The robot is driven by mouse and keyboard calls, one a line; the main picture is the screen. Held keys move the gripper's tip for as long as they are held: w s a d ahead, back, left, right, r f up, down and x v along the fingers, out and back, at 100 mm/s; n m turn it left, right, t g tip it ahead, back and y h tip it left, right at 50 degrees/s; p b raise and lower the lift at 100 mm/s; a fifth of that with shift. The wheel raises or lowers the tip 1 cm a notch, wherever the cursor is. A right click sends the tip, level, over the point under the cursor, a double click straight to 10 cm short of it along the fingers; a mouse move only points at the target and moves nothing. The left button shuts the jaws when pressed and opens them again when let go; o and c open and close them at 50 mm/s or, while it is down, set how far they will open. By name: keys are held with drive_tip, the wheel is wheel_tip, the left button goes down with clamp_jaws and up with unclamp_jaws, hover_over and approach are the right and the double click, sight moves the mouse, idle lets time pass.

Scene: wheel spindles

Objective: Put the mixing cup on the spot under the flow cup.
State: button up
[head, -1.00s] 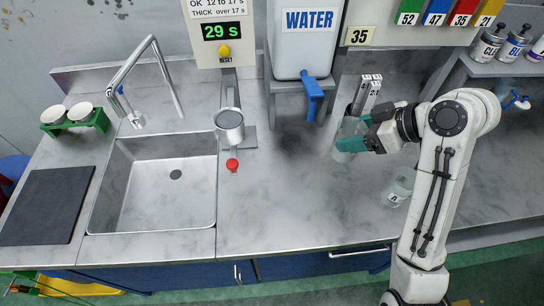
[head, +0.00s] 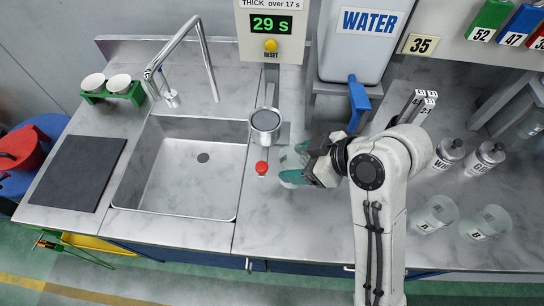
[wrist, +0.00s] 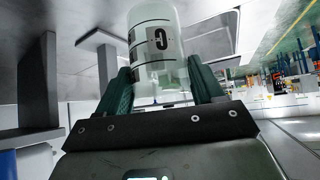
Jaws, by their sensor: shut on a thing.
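My gripper (head: 296,164) is shut on the clear mixing cup (head: 287,158), just right of the flow cup's front. In the wrist view the cup (wrist: 158,45) sits between the green fingers and bears a dark letter, like a C or G, and line marks. The grey round flow cup (head: 265,121) stands on its stand under the timer. A red knob or plug (head: 262,168) shows in front of and below it. The spot under the flow cup is not clearly visible. I cannot tell whether the mixing cup touches the counter.
The sink (head: 190,165) lies left of the flow cup. The water tank's blue tap (head: 358,102) hangs behind my gripper.

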sight(281, 158)
drive_tip(key=a, duration=0.1)
drive_tip(key=w+a+f, duration=0.1)
drive_tip(key=a+f, duration=0.1)
drive_tip(key=shift+w+a, duration=0.2)
drive_tip(key=shift+w, duration=0.05)
drive_tip(key=x, duration=0.3)
drive_tip(key=shift+w+a+r+p, duration=0.1)
drive_tip(key=shift+a+r+p, duration=0.1)
drive_tip(key=shift+p, duration=0.15)
drive_tip(key=shift+f, duration=0.2)
drive_tip(key=shift+f, duration=0.15)
drive_tip(key=o, duration=1.1)
drive_tip(key=shift+d+r, duration=0.1)
drive_tip(key=shift+r, duration=0.25)
drive_tip(key=v, duration=1.1)
drive_tip(key=shift+d+r+b, duration=0.15)
drive_tip(key=shift+r+b, duration=0.05)
drive_tip(key=shift+b, duration=0.1)
